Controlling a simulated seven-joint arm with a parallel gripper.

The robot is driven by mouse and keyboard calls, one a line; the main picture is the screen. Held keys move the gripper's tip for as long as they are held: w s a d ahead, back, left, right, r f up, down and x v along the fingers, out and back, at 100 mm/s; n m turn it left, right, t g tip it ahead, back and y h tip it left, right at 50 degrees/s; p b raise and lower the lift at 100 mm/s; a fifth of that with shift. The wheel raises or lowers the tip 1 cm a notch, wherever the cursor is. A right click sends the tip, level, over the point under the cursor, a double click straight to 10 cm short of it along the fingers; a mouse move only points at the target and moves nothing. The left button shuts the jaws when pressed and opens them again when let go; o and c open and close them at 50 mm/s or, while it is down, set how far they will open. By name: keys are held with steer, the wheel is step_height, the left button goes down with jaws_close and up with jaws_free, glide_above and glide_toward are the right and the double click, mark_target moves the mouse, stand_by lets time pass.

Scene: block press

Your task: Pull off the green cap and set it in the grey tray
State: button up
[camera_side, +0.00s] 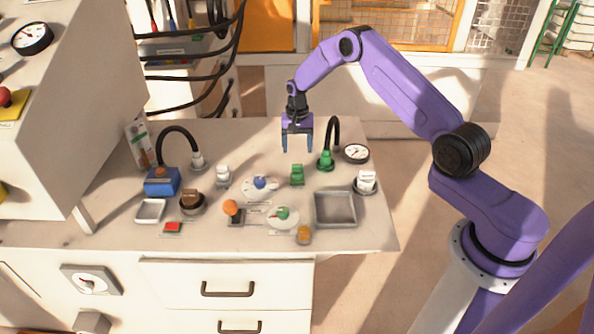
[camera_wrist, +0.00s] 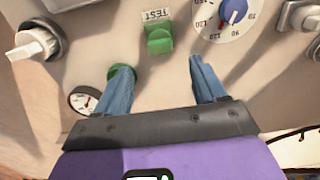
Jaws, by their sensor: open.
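The green cap appears to be the blocky green piece (camera_side: 297,175) standing on the bench top, near the middle. It shows in the wrist view (camera_wrist: 159,40) beside a label reading TEST. My gripper (camera_side: 297,146) is open and empty, pointing down above and behind the green piece. In the wrist view my fingers (camera_wrist: 160,72) are apart, with the green piece ahead of their gap and not touched. The grey tray (camera_side: 318,208) is a square, shallow, empty tray at the front right. Only a bit of its edge shows at the top left of the wrist view.
A green plug (camera_side: 325,161) with an arching black cable stands right of my gripper, partly behind a finger in the wrist view. A gauge (camera_side: 356,153) and a white switch (camera_side: 366,181) stand further right. A blue-knobbed dial (camera_side: 260,183) is left of the green piece.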

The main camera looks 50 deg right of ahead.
mark_target(297, 165)
steer(key=shift+f, duration=4.5)
jaws_close()
steer(key=shift+r, duration=0.1)
steer(key=shift+r, duration=2.9)
